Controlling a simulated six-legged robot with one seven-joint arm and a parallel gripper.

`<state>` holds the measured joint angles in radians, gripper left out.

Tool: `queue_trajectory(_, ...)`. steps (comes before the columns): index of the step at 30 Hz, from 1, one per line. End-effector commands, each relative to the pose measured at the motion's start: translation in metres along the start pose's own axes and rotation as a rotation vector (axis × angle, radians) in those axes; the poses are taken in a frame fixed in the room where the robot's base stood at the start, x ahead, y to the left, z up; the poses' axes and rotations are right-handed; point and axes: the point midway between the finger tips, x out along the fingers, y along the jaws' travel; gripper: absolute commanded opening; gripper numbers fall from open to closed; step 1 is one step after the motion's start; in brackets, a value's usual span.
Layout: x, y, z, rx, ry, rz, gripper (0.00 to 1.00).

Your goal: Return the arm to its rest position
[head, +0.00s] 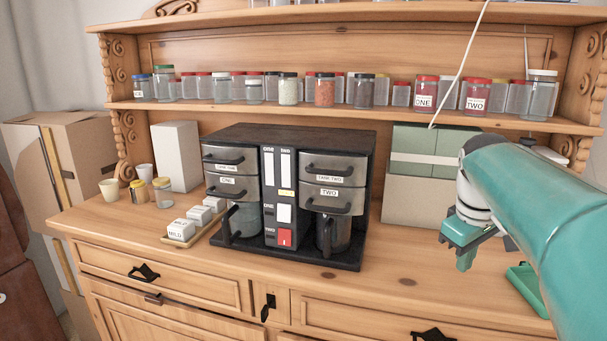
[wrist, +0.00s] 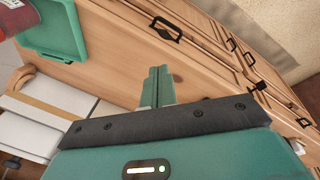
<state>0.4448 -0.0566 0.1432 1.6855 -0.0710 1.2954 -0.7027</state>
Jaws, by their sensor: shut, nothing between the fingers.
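My teal gripper (head: 466,262) is in the right part of the head view, above the dresser top (head: 410,277). Its fingers point down, and the arm reaches in from the right edge. In the wrist view the two fingers (wrist: 158,85) are pressed together, with nothing between them. The gripper is apart from the coffee machine (head: 288,195), which stands to its left.
A green tray (head: 524,283) lies right of the gripper, partly behind my arm; a red-and-white item (wrist: 15,17) shows there in the wrist view. A green-topped box (head: 400,205) stands behind. Jars line the shelf (head: 240,106). White boxes (head: 181,230) sit left of the machine.

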Motion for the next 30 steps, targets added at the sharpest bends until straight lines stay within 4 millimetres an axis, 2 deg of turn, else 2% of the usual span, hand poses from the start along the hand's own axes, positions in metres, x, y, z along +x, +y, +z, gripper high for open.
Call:
queue_trajectory(1, -0.004, -0.023, 0.005, 0.022, 0.021, 0.013, 0.0)
queue_trajectory(3, -0.005, -0.051, 0.013, 0.068, 0.052, 0.024, 0.0)
queue_trajectory(8, 0.0, -0.11, 0.036, 0.176, 0.136, 0.03, 0.0)
queue_trajectory(15, 0.027, -0.186, 0.081, 0.342, 0.265, -0.016, 0.0)
queue_trajectory(18, 0.04, -0.207, 0.095, 0.396, 0.304, -0.043, 0.0)
queue_trajectory(21, 0.048, -0.219, 0.104, 0.43, 0.325, -0.062, 0.0)
queue_trajectory(30, 0.051, -0.223, 0.106, 0.443, 0.332, -0.069, 0.0)
